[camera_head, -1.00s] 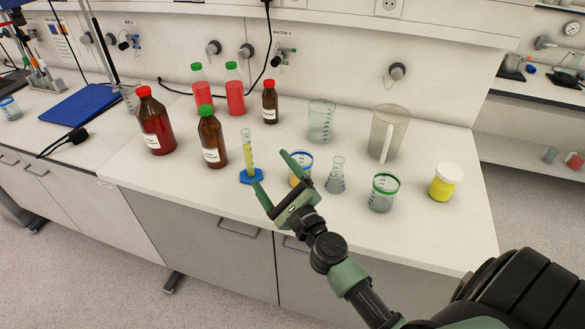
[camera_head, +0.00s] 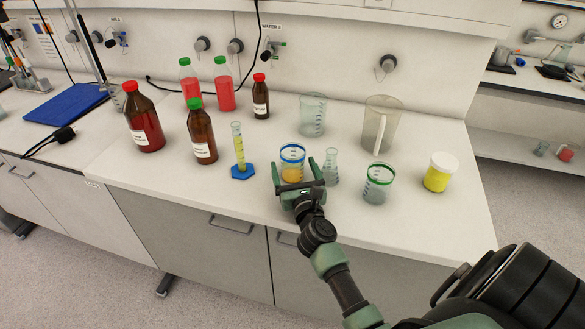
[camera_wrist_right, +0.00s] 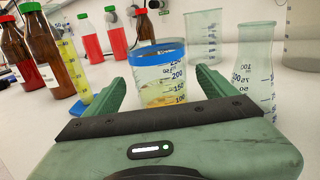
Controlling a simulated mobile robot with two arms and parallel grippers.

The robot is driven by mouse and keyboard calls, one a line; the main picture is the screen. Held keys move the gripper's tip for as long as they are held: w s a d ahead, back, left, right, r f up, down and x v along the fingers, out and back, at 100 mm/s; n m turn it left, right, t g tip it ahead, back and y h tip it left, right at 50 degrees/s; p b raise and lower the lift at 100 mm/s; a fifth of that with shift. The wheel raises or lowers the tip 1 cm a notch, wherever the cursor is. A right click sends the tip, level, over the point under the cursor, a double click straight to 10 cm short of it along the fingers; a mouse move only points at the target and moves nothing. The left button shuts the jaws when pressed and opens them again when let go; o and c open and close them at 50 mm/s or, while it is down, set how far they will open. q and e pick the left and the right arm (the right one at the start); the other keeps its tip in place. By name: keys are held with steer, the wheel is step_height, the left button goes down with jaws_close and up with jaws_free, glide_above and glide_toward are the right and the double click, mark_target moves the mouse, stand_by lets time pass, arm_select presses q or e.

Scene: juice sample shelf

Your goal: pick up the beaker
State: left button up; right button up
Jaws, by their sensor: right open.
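A glass beaker with a blue rim (camera_head: 292,160) and some yellow-orange liquid stands upright near the front of the bench. It also shows in the right wrist view (camera_wrist_right: 160,75), straight ahead between the fingers. My right gripper (camera_head: 294,174) is open at the near side of this beaker, with one finger to each side of it. In the right wrist view my right gripper (camera_wrist_right: 162,88) shows both fingers apart, and I cannot tell whether either touches the glass. A second beaker, with a green rim (camera_head: 378,184), stands to the right. My left gripper is not in view.
An Erlenmeyer flask (camera_head: 331,167) stands close to the right finger. A measuring cylinder on a blue base (camera_head: 240,152) is to the left. Brown bottles (camera_head: 202,134), a clear beaker (camera_head: 313,114), a jug (camera_head: 381,124) and a yellow jar (camera_head: 439,172) stand around.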

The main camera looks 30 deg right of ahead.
mark_target(290, 155)
steer(key=shift+w+d, duration=0.35)
steer(key=shift+w, duration=0.25)
steer(key=x, duration=0.4)
steer(key=shift+w+f, duration=0.1)
steer(key=shift+w, duration=0.1)
steer(key=shift+c, duration=0.3)
steer(key=c, duration=1.6)
steer(key=shift+r, duration=0.25)
